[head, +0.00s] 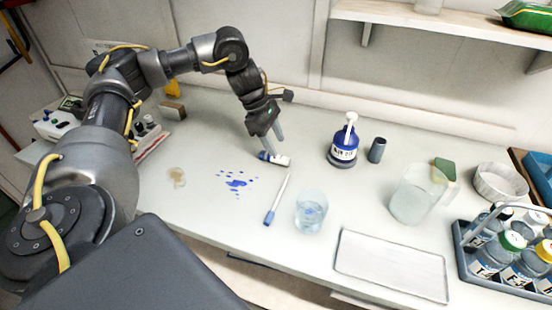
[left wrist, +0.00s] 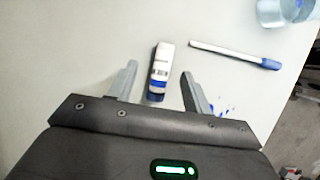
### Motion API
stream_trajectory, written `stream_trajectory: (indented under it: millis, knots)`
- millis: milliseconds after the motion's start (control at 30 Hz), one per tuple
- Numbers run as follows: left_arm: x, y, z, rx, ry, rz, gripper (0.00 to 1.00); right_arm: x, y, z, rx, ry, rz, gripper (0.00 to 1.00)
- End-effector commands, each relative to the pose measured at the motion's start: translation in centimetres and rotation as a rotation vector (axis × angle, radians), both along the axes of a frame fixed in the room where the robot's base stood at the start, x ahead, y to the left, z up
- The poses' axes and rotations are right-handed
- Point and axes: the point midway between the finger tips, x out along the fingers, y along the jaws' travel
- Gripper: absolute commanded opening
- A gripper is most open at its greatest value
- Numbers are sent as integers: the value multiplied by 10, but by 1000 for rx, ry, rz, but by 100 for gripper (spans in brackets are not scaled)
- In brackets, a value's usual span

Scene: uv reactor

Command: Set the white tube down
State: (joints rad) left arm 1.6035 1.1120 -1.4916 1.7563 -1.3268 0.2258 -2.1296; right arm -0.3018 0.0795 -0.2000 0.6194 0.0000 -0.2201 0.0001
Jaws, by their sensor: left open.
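The white tube (head: 274,158) with a blue end lies on its side on the white table. It also shows in the left wrist view (left wrist: 160,70), lying between the two spread fingers with visible gaps on both sides. My left gripper (head: 273,148) is open over the tube, its fingers pointing down close to the table. In the left wrist view the left gripper (left wrist: 158,88) has its fingers apart and touches nothing that I can see. My right gripper is not in view.
A white pen (head: 279,199) with a blue cap and a glass of water (head: 311,210) stand or lie in front. Blue spots (head: 236,182) mark the table at left. A blue bottle (head: 343,148), a dark cylinder (head: 376,150), a jug (head: 415,196) and a tray (head: 392,264) are rightward.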

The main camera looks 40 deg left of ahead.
Motion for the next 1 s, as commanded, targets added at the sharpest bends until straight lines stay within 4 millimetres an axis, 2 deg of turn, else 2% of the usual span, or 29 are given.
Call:
stream_trajectory:
  millis: [233, 400, 667, 767, 1000]
  knots:
    - [-2, -13, -25, 2, 5, -3, 50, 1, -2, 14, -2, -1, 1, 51]
    - [1, -19, -44, 1, 4, 0, 50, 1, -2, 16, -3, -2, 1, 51]
    - [2, -20, -48, 0, 0, 1, 50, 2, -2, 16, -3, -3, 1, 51]
    - [2, -20, -48, 0, 0, 1, 39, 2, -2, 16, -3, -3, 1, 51]
    - [2, -20, -47, 0, 0, 1, 8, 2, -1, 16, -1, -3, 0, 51]
